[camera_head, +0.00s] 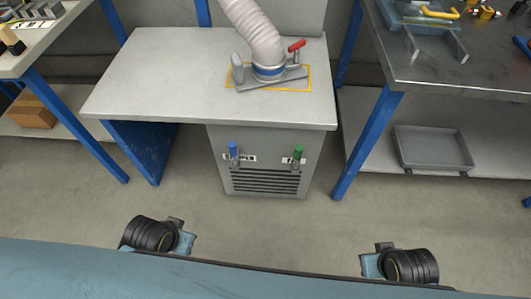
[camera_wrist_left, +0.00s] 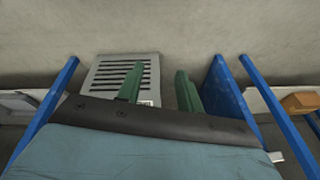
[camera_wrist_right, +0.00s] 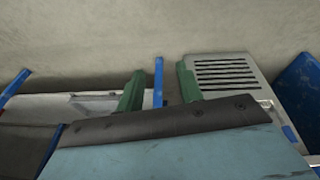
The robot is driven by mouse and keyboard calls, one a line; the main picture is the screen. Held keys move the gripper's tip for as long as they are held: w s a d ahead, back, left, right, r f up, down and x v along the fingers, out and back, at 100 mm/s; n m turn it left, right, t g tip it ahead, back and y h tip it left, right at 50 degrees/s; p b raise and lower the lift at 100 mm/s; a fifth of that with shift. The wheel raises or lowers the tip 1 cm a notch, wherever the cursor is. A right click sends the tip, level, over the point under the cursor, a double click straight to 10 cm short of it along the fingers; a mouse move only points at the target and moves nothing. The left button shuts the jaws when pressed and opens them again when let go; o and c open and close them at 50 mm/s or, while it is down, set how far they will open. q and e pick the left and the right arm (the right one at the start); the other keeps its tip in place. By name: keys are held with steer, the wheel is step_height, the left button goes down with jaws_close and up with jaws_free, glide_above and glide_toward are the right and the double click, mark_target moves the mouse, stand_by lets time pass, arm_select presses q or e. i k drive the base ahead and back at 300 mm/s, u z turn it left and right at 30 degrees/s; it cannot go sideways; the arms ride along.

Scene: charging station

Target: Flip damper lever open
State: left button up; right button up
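A red-handled lever (camera_head: 297,45) stands on the base of a ribbed grey duct (camera_head: 257,30) with a blue band, on the grey bench (camera_head: 150,75). A grey knob (camera_head: 238,70) stands at the left of that base. A blue-topped lever (camera_head: 233,149) and a green-topped lever (camera_head: 298,153) are on the cabinet front below, beside small labels too blurred to read. I cannot tell which one is the damper lever. My left gripper (camera_wrist_left: 160,70) and right gripper (camera_wrist_right: 160,68) each show two green fingers apart with nothing between. Their fingers do not show in the head view.
The cabinet (camera_head: 217,180) has a slotted vent. A metal table (camera_head: 440,65) at right carries trays and tools, with a grey tray (camera_head: 433,146) on its lower shelf. Another table (camera_head: 30,60) is at left, with a brown box (camera_head: 33,112) below. Open floor lies before the bench.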

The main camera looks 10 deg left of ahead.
mark_target(232, 147)
steer(key=z, duration=0.5)
steer(key=i, duration=0.65)
steer(key=k, duration=0.65)
steer(key=u, duration=1.1)
steer(key=i, duration=0.5)
